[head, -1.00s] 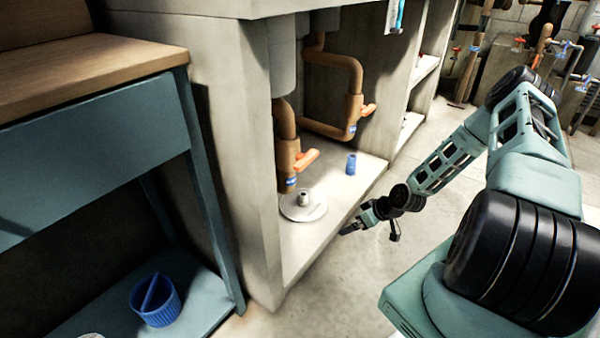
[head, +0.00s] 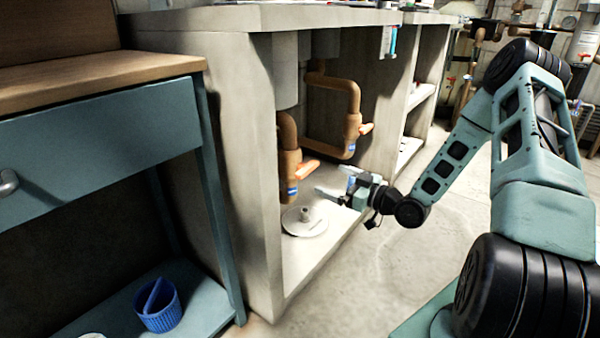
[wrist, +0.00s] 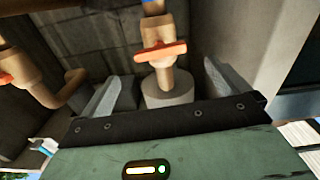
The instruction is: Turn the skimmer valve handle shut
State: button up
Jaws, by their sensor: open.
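Two brown pipes under the counter each carry an orange handle and a blue tag too small to read. The near orange handle (head: 307,168) sticks out to the right of its pipe (head: 289,160). The far orange handle (head: 366,128) is on the bent pipe behind (head: 350,115). I cannot tell from labels which is the skimmer valve. My gripper (head: 338,190) is open and empty, inside the cabinet, right of and below the near handle, apart from it. In the wrist view, an orange handle (wrist: 160,50) lies crosswise beyond the spread fingers (wrist: 160,74), likely the near one.
A pale disc (head: 304,226) lies on the cabinet floor below the near pipe. A concrete side wall (head: 240,170) stands left of the pipes. A blue tub (head: 160,312) sits on the bench's lower shelf. The floor in front (head: 390,270) is clear.

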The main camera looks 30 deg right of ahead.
aim_at(306, 168)
jog(key=b+x, duration=0.4)
jog(key=x, duration=0.7)
jog(key=shift+w+f, duration=0.1)
jog(key=shift+f, duration=0.1)
jog(key=shift+w+a+r, duration=0.15)
jog(key=shift+w+a, duration=0.05)
jog(key=shift+w, duration=0.4)
jog(key=c, duration=0.9)
